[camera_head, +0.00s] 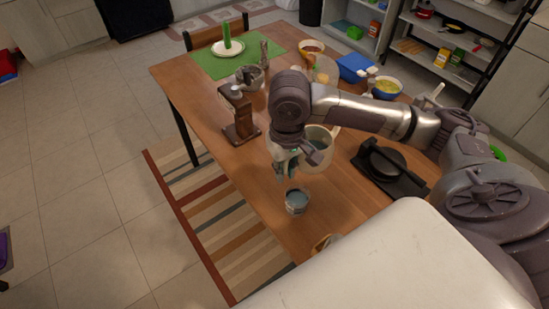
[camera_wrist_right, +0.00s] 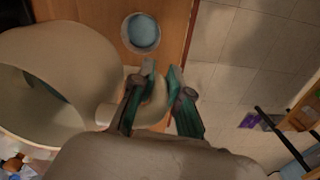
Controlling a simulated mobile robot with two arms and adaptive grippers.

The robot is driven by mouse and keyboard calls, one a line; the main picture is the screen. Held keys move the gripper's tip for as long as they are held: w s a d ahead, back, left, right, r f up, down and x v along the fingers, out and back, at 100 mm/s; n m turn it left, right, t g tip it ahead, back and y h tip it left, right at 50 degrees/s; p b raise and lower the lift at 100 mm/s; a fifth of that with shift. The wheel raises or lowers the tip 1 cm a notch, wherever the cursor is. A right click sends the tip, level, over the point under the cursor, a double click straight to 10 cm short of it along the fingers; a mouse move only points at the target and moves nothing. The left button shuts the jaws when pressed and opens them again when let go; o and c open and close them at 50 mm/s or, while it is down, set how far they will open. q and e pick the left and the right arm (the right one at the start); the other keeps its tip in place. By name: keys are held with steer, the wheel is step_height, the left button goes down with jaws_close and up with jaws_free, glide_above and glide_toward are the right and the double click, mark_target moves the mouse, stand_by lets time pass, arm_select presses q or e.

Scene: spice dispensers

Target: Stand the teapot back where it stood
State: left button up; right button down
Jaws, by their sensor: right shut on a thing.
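The cream teapot (camera_head: 319,142) is partly hidden behind my right arm over the right half of the wooden table. My right gripper (camera_head: 287,164) is at its near left side. In the wrist view the teapot (camera_wrist_right: 75,60) fills the left, with its wide open mouth at the lower left. There my right gripper (camera_wrist_right: 158,100) has its green-padded fingers around the teapot's handle. I cannot tell whether its base touches the table. A small cup with bluish content (camera_head: 297,201) stands just in front of the gripper, near the table edge. My left gripper is not in view.
A black press-like appliance (camera_head: 388,165) stands to the right. A brown wooden grinder-like stand (camera_head: 239,112) is left of my arm. Bowls and a blue box (camera_head: 355,68) are farther back, with a green mat (camera_head: 208,65) at the far left.

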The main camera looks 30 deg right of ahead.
steer(key=w+d+f+b, duration=0.1)
steer(key=d+f+b, duration=0.15)
steer(key=f, duration=0.25)
steer(key=p, duration=0.1)
glide_above(259, 184)
step_height(259, 184, down, 7)
steer(key=shift+r, duration=0.1)
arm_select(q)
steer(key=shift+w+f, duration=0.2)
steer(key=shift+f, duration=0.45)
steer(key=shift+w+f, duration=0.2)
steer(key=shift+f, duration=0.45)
arm_select(e)
steer(key=shift+f, duration=2)
steer(key=c, duration=1.5)
jaws_free()
steer(key=shift+f, duration=0.15)
steer(key=o, duration=0.4)
steer(key=shift+c, duration=0.2)
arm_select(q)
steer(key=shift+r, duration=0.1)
arm_select(e)
step_height(259, 184, up, 12)
steer(key=shift+a+r, duration=0.15)
steer(key=shift+r, duration=0.05)
